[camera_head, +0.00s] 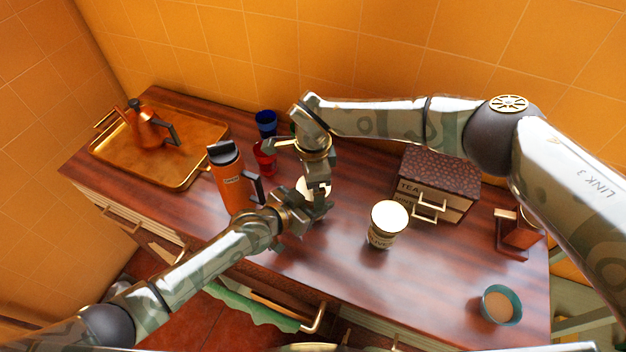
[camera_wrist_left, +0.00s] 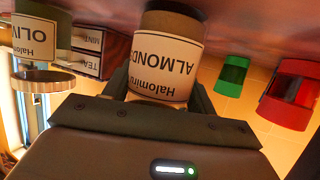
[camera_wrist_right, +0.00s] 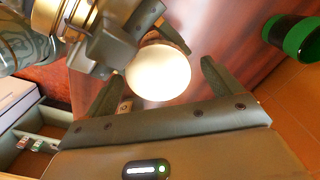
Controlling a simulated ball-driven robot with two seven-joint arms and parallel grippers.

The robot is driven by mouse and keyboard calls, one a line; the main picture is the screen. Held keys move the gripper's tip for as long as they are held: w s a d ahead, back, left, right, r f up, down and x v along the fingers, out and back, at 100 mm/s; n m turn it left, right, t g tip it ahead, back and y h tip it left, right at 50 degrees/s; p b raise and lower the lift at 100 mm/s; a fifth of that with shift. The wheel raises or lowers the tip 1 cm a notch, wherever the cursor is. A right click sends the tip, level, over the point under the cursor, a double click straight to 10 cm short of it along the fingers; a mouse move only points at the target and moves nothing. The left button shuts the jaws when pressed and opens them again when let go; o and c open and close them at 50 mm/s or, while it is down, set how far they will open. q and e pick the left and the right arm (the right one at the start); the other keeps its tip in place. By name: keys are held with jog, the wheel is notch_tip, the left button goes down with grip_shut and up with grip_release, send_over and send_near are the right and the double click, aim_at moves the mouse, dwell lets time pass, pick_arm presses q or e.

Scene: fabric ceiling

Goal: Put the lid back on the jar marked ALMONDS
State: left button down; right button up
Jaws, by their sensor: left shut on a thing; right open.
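The ALMONDS jar (camera_wrist_left: 165,55) stands in my left gripper (camera_head: 308,207), which is shut around it; its label shows in the left wrist view. A pale round lid (camera_wrist_right: 158,72) shows at the jar's top in the right wrist view and as a small pale patch in the head view (camera_head: 313,186). It looks to be on the jar, but I cannot tell how firmly it sits. My right gripper (camera_head: 298,163) is open above the jar. In the right wrist view its fingers (camera_wrist_right: 160,85) are on either side of the lid, apart from it.
The lidded OLIVES jar (camera_head: 380,238) stands to the right. Behind it is a tea box (camera_head: 432,188) with small drawers. An orange flask (camera_head: 232,180), red cup (camera_head: 264,160) and blue cup (camera_head: 266,122) stand left. A teal mug (camera_head: 502,304) sits front right. The front-middle counter is clear.

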jog(key=shift+r, duration=0.15)
jog(key=shift+r, duration=2.15)
jog(key=shift+c, duration=0.2)
jog(key=r+n, duration=0.2)
jog(key=n, duration=0.1)
jog(key=r+n, duration=0.1)
jog(key=n, duration=0.2)
jog(key=shift+r+n, duration=0.2)
jog(key=shift+n, duration=0.1)
jog(key=shift+f, duration=4)
